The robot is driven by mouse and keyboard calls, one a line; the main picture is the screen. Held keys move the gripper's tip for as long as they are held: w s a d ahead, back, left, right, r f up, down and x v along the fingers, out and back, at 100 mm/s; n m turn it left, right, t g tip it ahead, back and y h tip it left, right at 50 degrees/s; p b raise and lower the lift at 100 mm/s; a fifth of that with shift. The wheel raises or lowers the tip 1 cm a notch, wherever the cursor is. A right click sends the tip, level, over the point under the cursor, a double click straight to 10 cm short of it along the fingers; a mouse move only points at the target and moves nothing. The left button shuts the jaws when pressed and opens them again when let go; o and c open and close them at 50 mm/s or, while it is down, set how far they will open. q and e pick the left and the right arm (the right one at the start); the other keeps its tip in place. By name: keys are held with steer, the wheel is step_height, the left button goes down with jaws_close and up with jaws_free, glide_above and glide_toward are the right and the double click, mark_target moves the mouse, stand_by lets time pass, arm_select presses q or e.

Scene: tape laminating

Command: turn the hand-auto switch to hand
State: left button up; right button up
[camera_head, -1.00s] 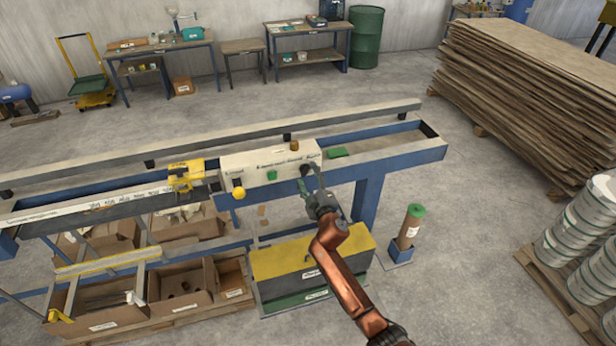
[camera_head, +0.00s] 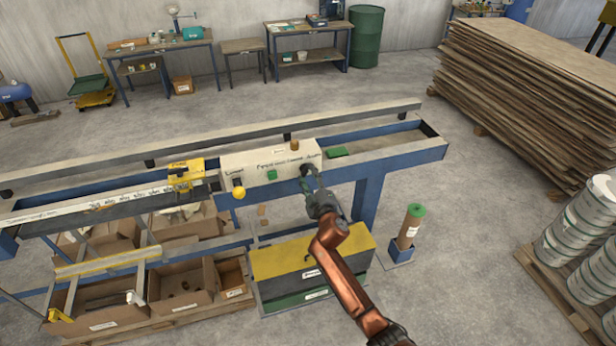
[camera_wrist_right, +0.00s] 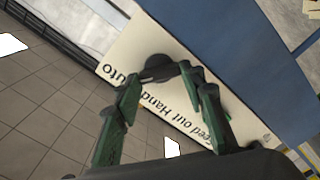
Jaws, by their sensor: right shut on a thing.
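The hand-auto switch is a dark round knob (camera_wrist_right: 158,68) on a cream control panel (camera_wrist_right: 130,45). In the wrist view the printed words "Hand" and "uto" show beside it, upside down and slanted. In the head view the panel (camera_head: 245,163) sits on the blue conveyor frame, and the switch is at its right end, largely covered by my gripper. My right gripper (camera_head: 309,178) reaches the panel's front; its two green-grey fingers (camera_wrist_right: 160,77) are closed on the knob from both sides. The knob's pointer direction cannot be made out. My left gripper is not in view.
A yellow tape unit (camera_head: 180,177) stands left of the panel. A yellow-topped box (camera_head: 280,262) lies below my arm.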

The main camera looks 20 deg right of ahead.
steer(key=shift+n, duration=0.3)
steer(key=n, duration=0.3)
steer(key=shift+f, duration=0.1)
steer(key=n, duration=0.3)
steer(key=shift+n, duration=0.3)
steer(key=n, duration=0.3)
steer(key=shift+f+n+p, duration=0.1)
steer(key=shift+n+p, duration=0.25)
steer(key=shift+n, duration=1.45)
steer(key=o, duration=1.2)
steer(key=shift+c, duration=0.2)
steer(key=shift+s, duration=0.1)
